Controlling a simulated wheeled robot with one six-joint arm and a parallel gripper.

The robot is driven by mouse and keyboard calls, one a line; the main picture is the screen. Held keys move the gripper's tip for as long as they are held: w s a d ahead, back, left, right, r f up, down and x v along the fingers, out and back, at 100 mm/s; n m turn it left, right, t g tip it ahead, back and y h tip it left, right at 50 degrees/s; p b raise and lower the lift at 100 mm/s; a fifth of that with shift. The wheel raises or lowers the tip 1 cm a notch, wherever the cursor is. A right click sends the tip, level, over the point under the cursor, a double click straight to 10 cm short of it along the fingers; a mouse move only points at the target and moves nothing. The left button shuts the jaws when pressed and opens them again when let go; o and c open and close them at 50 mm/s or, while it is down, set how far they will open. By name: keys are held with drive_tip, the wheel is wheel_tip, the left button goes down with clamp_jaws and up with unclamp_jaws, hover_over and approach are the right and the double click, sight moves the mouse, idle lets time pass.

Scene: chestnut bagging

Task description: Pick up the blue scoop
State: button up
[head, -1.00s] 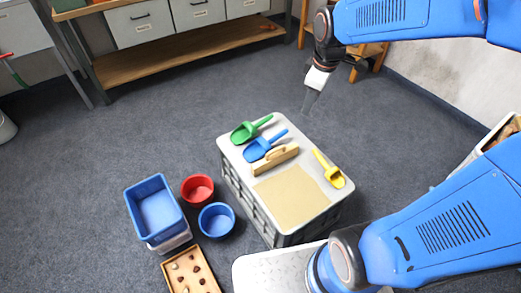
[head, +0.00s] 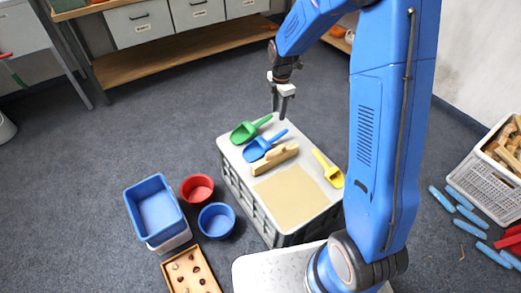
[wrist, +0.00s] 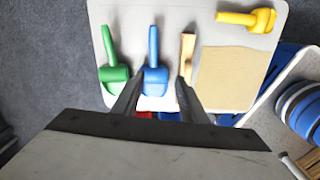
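The blue scoop (head: 262,147) lies on the grey crate lid (head: 237,168), between the green scoop (head: 247,130) and a wooden float (head: 272,160). In the wrist view the blue scoop (wrist: 154,75) shows with its handle pointing up, and its bowl lies between my two fingers. My gripper (head: 280,117) hangs above the far edge of the lid, near the handle end of the blue scoop. A yellow scoop (head: 330,170) lies at the right of the lid.
A tan board (head: 290,195) lies on the near part of the lid. On the floor at left are a blue bin (head: 157,208), a red bucket (head: 197,188), a blue bucket (head: 217,221) and a wooden tray (head: 190,271). A white crate (head: 483,185) stands far right.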

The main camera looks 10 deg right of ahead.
wheel_tip(320, 180, down, 3)
drive_tip(key=w+n, duration=0.1)
approach(274, 138)
wheel_tip(274, 138, down, 5)
drive_tip(key=shift+s+f, duration=0.1)
drive_tip(key=shift+s, duration=0.05)
drive_tip(key=shift+w+f, duration=0.15)
drive_tip(key=shift+f, duration=1.35)
drive_tip(key=shift+w+f, duration=0.2)
drive_tip(key=shift+f, duration=1.35)
clamp_jaws()
